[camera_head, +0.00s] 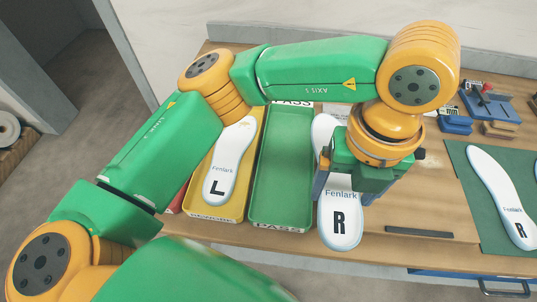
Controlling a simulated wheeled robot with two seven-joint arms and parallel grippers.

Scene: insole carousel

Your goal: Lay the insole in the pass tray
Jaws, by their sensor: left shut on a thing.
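My left gripper (345,188) points down and is shut on a white insole (340,228) marked "Fenlark" and "R". The insole is just right of the green pass tray (281,217), with its heel towards the front of the table. My gripper hides its middle, and I cannot tell its height above the table. The pass tray has "PASS" labels at both ends, and its visible floor is empty. My arm crosses over the tray's far end. My right gripper is out of view.
A yellow tray (217,212) left of the pass tray holds an insole (232,160) marked "L". Another "R" insole (497,190) lies on a green mat (474,222) at right. Blue fixtures (487,103) stand at the back right. A dark slot-like strip (418,232) lies near the front edge.

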